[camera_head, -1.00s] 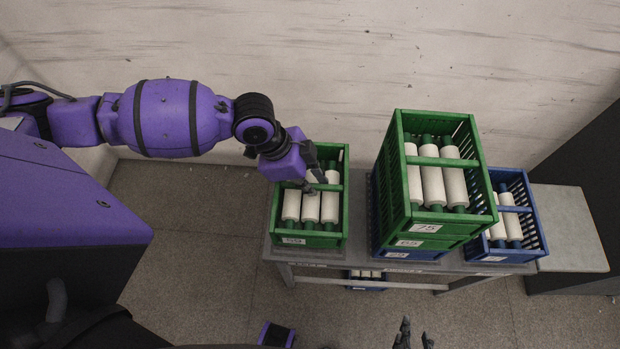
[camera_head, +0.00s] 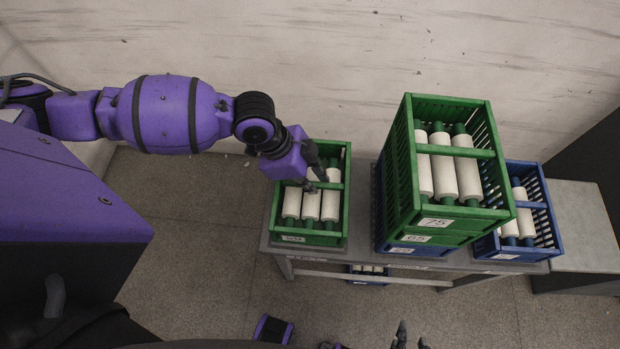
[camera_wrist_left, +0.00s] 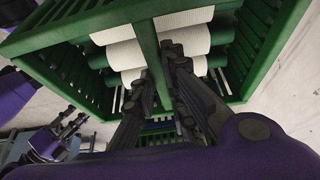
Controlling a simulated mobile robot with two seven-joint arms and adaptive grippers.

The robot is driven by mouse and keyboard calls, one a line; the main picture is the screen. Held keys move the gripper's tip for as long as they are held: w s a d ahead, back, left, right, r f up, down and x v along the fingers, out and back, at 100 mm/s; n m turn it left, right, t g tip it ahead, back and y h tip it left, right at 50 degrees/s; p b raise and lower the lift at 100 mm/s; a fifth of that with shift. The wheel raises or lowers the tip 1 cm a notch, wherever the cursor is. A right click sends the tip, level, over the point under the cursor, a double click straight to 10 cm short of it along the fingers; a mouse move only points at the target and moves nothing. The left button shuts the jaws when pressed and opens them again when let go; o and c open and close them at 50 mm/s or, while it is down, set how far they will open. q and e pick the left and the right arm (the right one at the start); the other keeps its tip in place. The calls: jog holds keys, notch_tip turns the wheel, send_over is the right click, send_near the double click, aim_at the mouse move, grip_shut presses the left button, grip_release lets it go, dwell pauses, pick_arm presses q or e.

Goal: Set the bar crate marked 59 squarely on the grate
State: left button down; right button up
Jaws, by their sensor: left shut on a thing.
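The green bar crate (camera_head: 274,215) holds several white rolls and stands over the left end of the grey table in the head view. Its front label is too blurred now to read surely; it looked like 59 earlier. My left gripper (camera_head: 317,183) is shut on the crate's cross bar, which also shows between its fingers in the left wrist view (camera_wrist_left: 150,50). I cannot tell whether the crate touches the surface below. The grate is not clearly distinguishable; the crate covers the surface there. My right gripper (camera_head: 411,340) is at the bottom edge, fingers apart, with nothing between them.
A stack stands right of the held crate: green crates marked 75 (camera_head: 436,223) and 65 (camera_head: 416,238) over a blue crate (camera_head: 401,250). A narrow gap separates them. Another blue crate (camera_head: 545,225) stands farther right. A wall (camera_head: 300,60) rises behind the table (camera_head: 350,262).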

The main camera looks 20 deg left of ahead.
pick_arm(q)
jog(key=shift+f, duration=0.45)
jog(key=c, duration=1.7)
grip_release()
jog(key=shift+c, duration=0.2)
jog(key=shift+o, duration=0.3)
jog(key=shift+f, duration=0.1)
jog(key=v, duration=1.2)
jog(key=shift+s, duration=0.15)
